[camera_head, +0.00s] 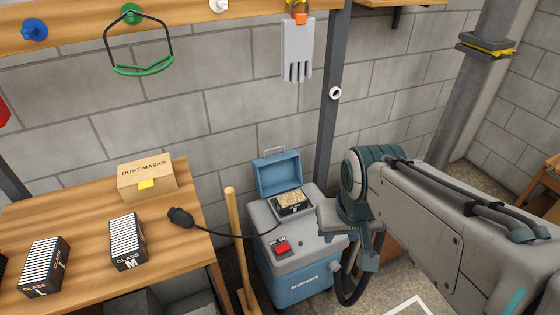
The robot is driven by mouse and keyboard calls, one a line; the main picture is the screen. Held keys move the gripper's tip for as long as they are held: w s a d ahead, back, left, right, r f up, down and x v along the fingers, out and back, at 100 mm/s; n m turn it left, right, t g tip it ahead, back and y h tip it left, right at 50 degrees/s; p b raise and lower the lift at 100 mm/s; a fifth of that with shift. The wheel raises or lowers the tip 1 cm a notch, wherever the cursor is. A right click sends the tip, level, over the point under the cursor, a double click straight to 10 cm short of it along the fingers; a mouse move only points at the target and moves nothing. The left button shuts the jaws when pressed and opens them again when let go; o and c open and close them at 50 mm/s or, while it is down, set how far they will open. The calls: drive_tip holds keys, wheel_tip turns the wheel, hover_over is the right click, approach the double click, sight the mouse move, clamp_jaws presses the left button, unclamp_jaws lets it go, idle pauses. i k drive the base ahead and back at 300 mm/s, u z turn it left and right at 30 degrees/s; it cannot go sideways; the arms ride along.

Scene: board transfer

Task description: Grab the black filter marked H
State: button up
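I cannot make out an H on any filter. A black filter block with white pleats marked CLASS M (126,242) stands on the wooden bench. A similar block marked CLASS L (44,267) stands to its left. A sliver of another black object (2,268) shows at the left edge, its marking out of view. A dark-framed filter with a tan, speckled top (292,203) sits in the open top of the grey and blue vacuum (300,262). My gripper (345,238) is over the right part of the vacuum, right of that filter; its fingertips are unclear.
A DUST MASKS box (147,178) stands at the back of the bench (85,215). The vacuum's blue lid (278,172) is raised. A dark post (333,110) rises behind.

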sight(295, 201)
drive_tip(key=k, duration=0.5)
drive_tip(key=z, duration=1.05)
drive_tip(key=i, duration=1.65)
drive_tip(key=u, duration=2.05)
